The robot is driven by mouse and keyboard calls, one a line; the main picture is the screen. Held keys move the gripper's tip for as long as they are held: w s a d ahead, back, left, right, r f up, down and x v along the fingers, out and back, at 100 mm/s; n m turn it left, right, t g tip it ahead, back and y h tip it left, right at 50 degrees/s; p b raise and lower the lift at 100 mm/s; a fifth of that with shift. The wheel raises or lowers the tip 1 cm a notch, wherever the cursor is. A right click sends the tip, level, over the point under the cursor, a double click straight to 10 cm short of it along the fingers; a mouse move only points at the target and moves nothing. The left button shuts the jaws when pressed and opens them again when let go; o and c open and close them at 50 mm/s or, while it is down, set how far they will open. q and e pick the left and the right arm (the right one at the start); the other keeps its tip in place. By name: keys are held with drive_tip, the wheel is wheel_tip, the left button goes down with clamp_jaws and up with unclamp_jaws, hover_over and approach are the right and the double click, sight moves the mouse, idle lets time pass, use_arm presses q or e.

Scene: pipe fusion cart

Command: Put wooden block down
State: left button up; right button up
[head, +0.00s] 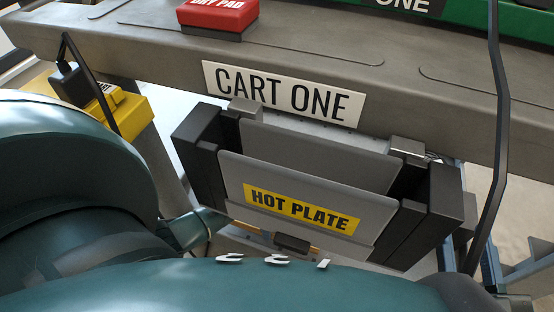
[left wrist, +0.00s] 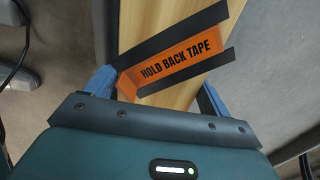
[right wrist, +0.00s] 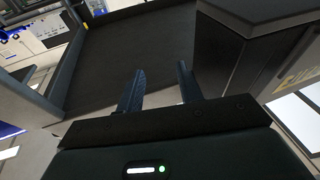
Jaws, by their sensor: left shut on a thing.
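The wooden block (left wrist: 150,25) is a pale wood piece in the left wrist view, with an orange HOLD BACK TAPE label (left wrist: 175,62) and black strips across it. My left gripper (left wrist: 157,84) is shut on it, one blue finger on each side. What lies under the block is hidden. My right gripper (right wrist: 160,72) is open and empty in the right wrist view, with a dark flat surface (right wrist: 130,50) beyond it. Neither gripper shows in the head view, where my teal arm covers the lower left and bottom.
In the head view, a grey cart (head: 400,85) carries a CART ONE sign (head: 283,93). A HOT PLATE holder (head: 300,208) hangs on its front. A red dry pad (head: 217,14) sits on top. A yellow box (head: 128,110) with a black cable stands at left.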

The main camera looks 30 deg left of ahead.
use_arm(q)
wheel_tip(320, 180, down, 3)
drive_tip(key=shift+w+f+b, duration=0.1)
drive_tip(key=shift+f+b, duration=0.1)
drive_tip(key=shift+b, duration=0.85)
drive_tip(key=shift+f, duration=0.15)
use_arm(e)
drive_tip(key=shift+w+d+r+n+t+y, duration=0.1)
drive_tip(key=shift+w+r+n+t+y, duration=0.2)
drive_tip(key=shift+r, duration=0.3)
drive_tip(key=shift+w+r+n+t+y, duration=0.2)
drive_tip(key=shift+r+n+y, duration=0.2)
drive_tip(key=shift+r, duration=0.15)
use_arm(q)
drive_tip(key=o, duration=1.1)
drive_tip(key=shift+f, duration=0.1)
use_arm(e)
drive_tip(key=shift+r, duration=0.1)
